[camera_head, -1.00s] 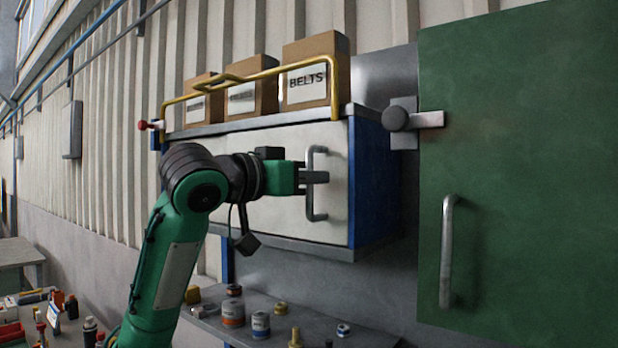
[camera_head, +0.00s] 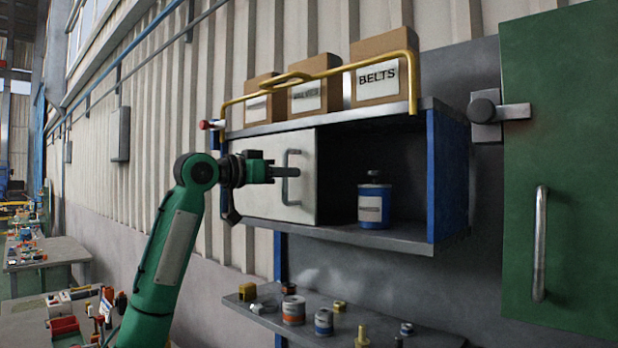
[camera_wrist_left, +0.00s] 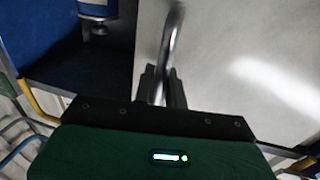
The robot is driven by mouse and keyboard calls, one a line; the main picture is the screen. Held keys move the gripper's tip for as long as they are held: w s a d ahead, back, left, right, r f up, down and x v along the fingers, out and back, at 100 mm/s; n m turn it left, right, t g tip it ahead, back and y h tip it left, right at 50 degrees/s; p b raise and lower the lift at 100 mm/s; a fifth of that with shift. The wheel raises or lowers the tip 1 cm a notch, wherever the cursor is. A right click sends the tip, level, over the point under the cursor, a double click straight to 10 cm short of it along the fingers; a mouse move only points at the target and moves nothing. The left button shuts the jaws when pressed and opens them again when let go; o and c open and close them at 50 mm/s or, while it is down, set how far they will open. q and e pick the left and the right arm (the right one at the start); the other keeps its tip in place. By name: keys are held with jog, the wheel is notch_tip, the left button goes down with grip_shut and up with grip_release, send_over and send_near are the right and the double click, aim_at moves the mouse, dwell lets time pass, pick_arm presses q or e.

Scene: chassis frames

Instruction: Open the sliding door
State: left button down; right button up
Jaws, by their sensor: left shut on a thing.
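The white sliding door (camera_head: 268,170) of the wall cabinet covers the left part of its front. The right part stands open and shows the dark inside. A metal bar handle (camera_head: 288,188) is fixed near the door's right edge. My left gripper (camera_head: 284,172) is shut on this handle. In the left wrist view the handle (camera_wrist_left: 175,40) runs between my left gripper's fingers (camera_wrist_left: 160,88), with the white door (camera_wrist_left: 235,60) beside it. My right gripper is in neither view.
A blue can (camera_head: 374,203) stands inside the open right part. Boxes (camera_head: 382,62) stand on top behind a yellow rail (camera_head: 340,73). A shelf (camera_head: 268,322) below holds several small parts. A green door panel (camera_head: 565,170) is at the right.

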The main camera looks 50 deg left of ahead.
pick_arm(q)
jog(key=a, duration=0.2)
jog(key=shift+s+a, duration=0.15)
jog(key=shift+a, duration=0.15)
jog(key=c, duration=1.5)
grip_release()
jog(key=shift+c, duration=0.2)
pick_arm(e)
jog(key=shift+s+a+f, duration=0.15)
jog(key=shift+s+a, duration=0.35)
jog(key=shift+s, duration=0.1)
